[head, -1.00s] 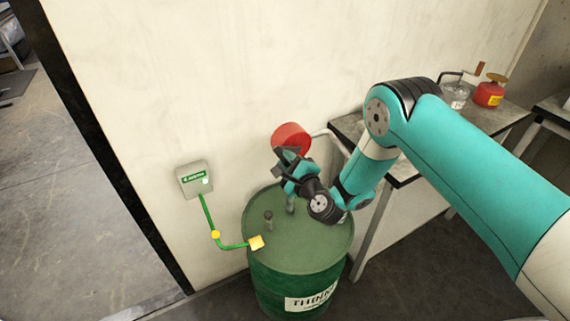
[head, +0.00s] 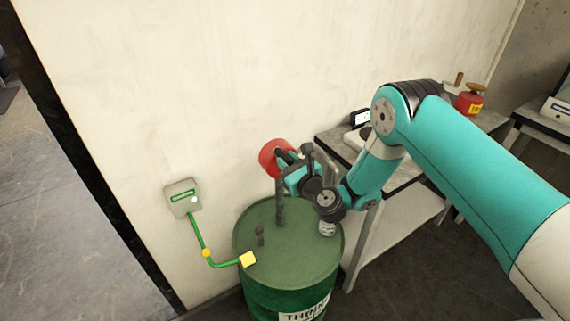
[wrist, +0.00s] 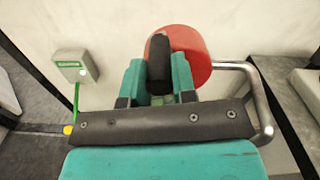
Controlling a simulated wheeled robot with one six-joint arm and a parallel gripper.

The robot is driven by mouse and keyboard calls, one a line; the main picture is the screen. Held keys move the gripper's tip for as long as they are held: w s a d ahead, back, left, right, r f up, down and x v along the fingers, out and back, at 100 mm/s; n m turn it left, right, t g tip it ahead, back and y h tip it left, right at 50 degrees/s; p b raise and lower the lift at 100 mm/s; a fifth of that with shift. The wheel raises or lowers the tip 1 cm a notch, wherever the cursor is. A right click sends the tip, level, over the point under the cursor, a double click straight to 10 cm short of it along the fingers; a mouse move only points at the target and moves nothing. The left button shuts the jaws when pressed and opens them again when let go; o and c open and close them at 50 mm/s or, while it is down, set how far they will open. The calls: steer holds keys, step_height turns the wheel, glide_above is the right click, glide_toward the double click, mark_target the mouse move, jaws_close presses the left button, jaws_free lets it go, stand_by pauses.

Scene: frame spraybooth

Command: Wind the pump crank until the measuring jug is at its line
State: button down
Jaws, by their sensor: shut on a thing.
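The red round pump body (head: 272,158) stands on a post above the green drum (head: 255,222); it also shows in the wrist view (wrist: 195,55). My gripper (head: 300,165) is at the pump's front, right of the red body in the head view. In the wrist view my gripper (wrist: 160,88) is shut on the dark upright crank handle (wrist: 159,58), which stands between the teal fingers. The crank arm is mostly hidden behind my gripper. The measuring jug is not visible now; my arm covers that part of the bench, so its level cannot be read.
A bent metal pipe (wrist: 258,92) runs right of the pump. A bench (head: 335,140) on the right bears a red can (head: 469,102). A green cable joins a wall box (head: 183,197) to a yellow clamp (head: 247,259) on the drum. A bung (head: 260,236) stands up from the drum lid.

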steer(key=shift+w+d+m, duration=0.1)
steer(key=shift+d+m, duration=0.1)
steer(key=shift+m, duration=0.1)
steer(key=c, duration=0.9)
jaws_free()
